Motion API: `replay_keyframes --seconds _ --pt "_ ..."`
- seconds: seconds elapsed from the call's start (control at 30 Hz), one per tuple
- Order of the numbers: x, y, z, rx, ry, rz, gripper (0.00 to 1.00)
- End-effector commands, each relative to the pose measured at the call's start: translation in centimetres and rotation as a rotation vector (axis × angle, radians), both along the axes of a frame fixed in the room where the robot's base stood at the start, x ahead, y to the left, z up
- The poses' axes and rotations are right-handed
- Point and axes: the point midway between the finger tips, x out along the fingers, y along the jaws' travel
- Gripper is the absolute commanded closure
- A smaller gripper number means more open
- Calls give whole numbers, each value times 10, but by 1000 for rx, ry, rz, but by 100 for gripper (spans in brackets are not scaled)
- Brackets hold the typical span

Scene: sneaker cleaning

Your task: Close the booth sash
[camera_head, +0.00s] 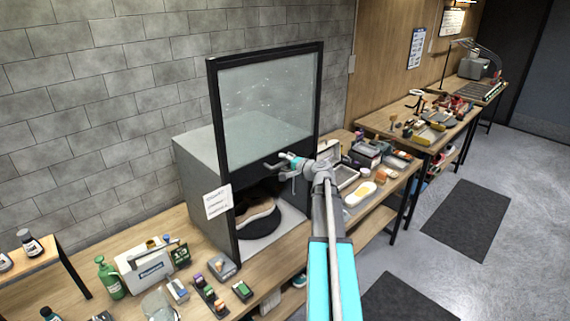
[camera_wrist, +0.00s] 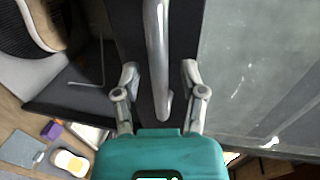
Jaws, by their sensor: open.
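The booth (camera_head: 200,170) is a grey box with a dark frame. Its glass sash (camera_head: 265,105) is raised, leaving the lower front open. A sneaker (camera_head: 257,214) stands inside on a dark round pad. My gripper (camera_head: 280,165) is at the sash's lower edge. In the wrist view, my open gripper (camera_wrist: 160,82) has one finger on each side of the metal sash handle (camera_wrist: 157,45). The handle lies between the fingers, and I cannot tell whether either touches it. The sash glass (camera_wrist: 260,65) fills the right side there, and the sneaker (camera_wrist: 40,22) shows at top left.
The wooden workbench (camera_head: 165,235) carries a green bottle (camera_head: 110,277), a white box (camera_head: 143,265) and small items left of and before the booth. A paper sign (camera_head: 217,202) hangs at the booth's front left. Trays and brushes crowd the bench at right. Floor (camera_head: 450,270) is open at right.

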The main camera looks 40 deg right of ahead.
Motion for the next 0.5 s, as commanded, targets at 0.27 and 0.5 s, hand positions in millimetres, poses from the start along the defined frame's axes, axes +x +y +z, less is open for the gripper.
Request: replay_keyframes --seconds 0.27,0.5 --pt "0 0 0 0 0 0 74" --pt "0 0 0 0 0 0 100"
